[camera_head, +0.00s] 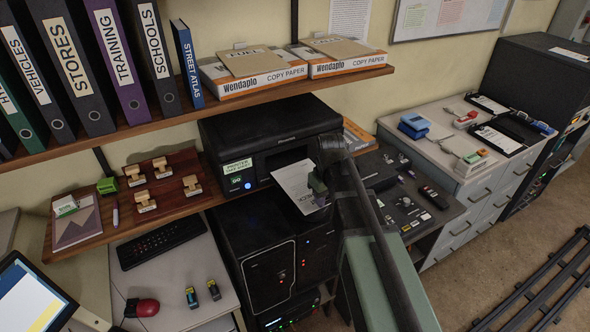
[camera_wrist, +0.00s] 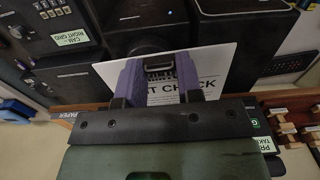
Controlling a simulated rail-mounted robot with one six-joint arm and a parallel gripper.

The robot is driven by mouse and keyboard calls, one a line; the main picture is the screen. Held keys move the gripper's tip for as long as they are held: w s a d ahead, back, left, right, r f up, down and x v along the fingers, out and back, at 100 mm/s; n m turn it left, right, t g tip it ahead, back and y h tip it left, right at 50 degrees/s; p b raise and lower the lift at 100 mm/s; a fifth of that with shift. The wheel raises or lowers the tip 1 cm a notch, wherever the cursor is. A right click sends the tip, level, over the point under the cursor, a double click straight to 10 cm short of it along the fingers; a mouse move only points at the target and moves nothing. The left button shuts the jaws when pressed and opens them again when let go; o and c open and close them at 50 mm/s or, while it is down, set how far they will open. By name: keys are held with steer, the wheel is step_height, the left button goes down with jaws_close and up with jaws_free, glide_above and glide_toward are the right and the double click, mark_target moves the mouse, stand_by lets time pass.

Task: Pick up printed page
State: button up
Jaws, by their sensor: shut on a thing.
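The printed page (camera_head: 297,181) is a white sheet with dark print at the front of the black printer (camera_head: 285,135). My gripper (camera_head: 318,188) is at the page's right side in the head view, with my arm covering part of it. In the wrist view the page (camera_wrist: 212,72) shows behind and between the two purple fingers of my gripper (camera_wrist: 160,75), with large letters reading "T CHECK" partly covered. The gripper is shut on the page. Whether the page's far edge still touches the printer cannot be told.
A shelf (camera_head: 160,125) with binders and copy paper boxes hangs above the printer. Rubber stamps (camera_head: 160,165) stand to its left. Black cabinets (camera_head: 275,240) stand below, and a dark control panel (camera_head: 415,200) lies to the right.

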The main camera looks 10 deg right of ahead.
step_height(320, 180, up, 6)
steer(key=p, duration=0.5)
steer(key=shift+r, duration=0.1)
steer(key=shift+f, duration=0.25)
